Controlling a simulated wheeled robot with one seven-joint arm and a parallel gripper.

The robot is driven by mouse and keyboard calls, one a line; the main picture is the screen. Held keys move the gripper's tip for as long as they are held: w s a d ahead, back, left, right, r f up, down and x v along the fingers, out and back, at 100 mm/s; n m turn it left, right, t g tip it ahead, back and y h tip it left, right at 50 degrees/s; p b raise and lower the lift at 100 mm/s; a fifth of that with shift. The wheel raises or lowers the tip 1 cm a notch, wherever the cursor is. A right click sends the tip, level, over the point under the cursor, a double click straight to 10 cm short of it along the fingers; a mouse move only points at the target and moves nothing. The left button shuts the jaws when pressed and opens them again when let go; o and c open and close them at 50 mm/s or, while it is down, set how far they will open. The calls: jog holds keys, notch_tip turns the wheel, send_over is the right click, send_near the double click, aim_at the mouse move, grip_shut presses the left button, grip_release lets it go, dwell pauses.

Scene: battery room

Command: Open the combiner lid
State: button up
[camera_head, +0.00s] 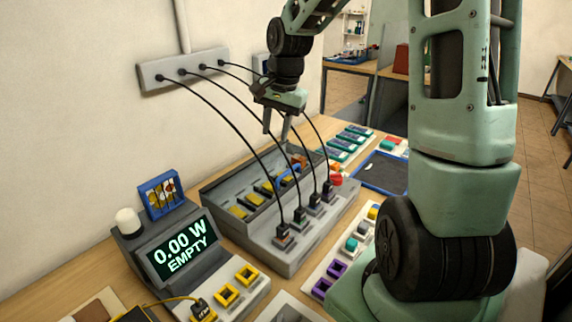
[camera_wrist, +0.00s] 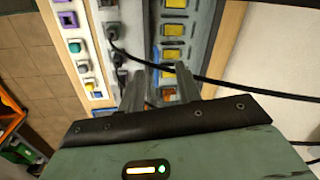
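The grey combiner box (camera_head: 290,262) stands on the wooden table. Its trough shows yellow blocks and a blue piece, and black cables plug into its front ledge. A red-orange knob (camera_head: 335,178) sits at its far right end. I cannot make out for certain which part is the lid. My gripper (camera_head: 276,135) points down above the box's far part. Its two fingers are apart with nothing seen between them. In the wrist view the gripper (camera_wrist: 160,83) is over the box, with yellow blocks (camera_wrist: 173,30) and a black plug (camera_wrist: 113,34) beyond the fingertips.
Black cables arch from a wall strip (camera_head: 180,70) down to the box, passing close to my gripper. A display reading 0.00 W EMPTY (camera_head: 183,248) stands at left. Trays with purple and coloured pieces (camera_head: 324,286) lie in front. A blue-rimmed tray (camera_head: 382,172) lies at right.

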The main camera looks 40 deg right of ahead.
jog(key=d+m, duration=0.3)
jog(key=d, duration=0.4)
jog(key=p, duration=0.3)
send_near(286, 172)
jog(key=f, duration=0.2)
jog(key=w+f, duration=0.1)
jog(key=f, duration=0.5)
jog(key=shift+w+a, duration=0.15)
jog(key=shift+a, duration=0.05)
jog(key=shift+r, duration=0.1)
grip_shut()
